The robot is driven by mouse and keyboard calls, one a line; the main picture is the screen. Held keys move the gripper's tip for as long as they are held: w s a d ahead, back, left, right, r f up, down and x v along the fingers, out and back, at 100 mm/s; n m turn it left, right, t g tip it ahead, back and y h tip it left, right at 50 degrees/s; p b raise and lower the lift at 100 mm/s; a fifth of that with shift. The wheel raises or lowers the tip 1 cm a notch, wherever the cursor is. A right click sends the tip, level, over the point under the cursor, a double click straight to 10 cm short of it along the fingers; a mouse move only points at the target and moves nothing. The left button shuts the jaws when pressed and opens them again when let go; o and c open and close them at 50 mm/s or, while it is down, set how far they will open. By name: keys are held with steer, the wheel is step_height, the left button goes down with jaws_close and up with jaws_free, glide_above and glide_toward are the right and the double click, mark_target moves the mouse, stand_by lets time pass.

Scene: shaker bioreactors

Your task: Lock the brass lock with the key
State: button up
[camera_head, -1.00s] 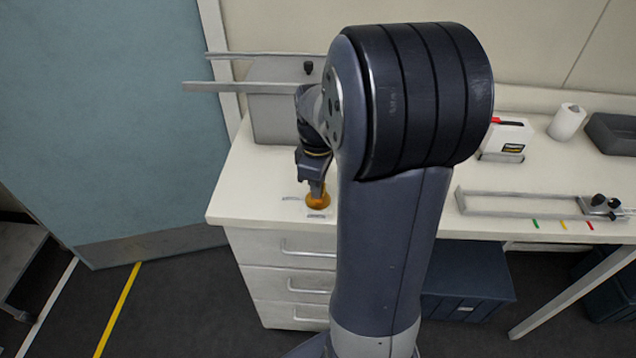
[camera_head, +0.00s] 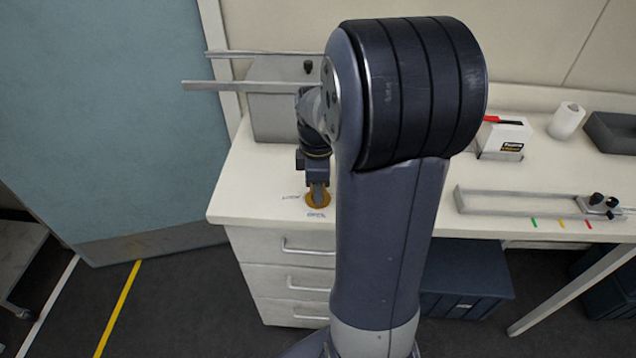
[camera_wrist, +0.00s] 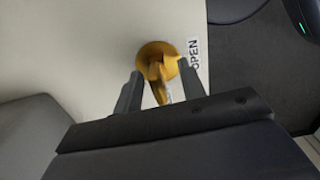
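The round brass lock (camera_wrist: 150,49) sits on the white counter near its left front corner. It also shows in the head view (camera_head: 327,202), partly covered by my gripper (camera_head: 318,190). A brass-coloured key (camera_wrist: 160,88) stands out from the lock toward the wrist camera. In the wrist view, my gripper (camera_wrist: 159,70) points down at the lock, with one finger on each side of the key. The fingers look apart, with gaps beside the key. An OPEN label (camera_wrist: 195,54) lies beside the lock.
A grey box-like device (camera_head: 272,118) with metal rails stands behind the lock. Drawers (camera_head: 290,262) are below the counter (camera_head: 245,195). To the right are a white box (camera_head: 506,139), a paper roll (camera_head: 566,121), a dark tray (camera_head: 612,133) and a metal rail fixture (camera_head: 520,205).

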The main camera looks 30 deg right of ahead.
step_height(320, 180, up, 11)
steer(key=shift+f, duration=0.1)
stand_by(0.5)
step_height(320, 180, down, 11)
steer(key=shift+w+m, duration=0.15)
steer(key=shift+m, duration=0.25)
steer(key=shift+r+m+b, duration=0.25)
steer(key=shift+m+b, duration=0.15)
steer(key=shift+m, duration=1.2)
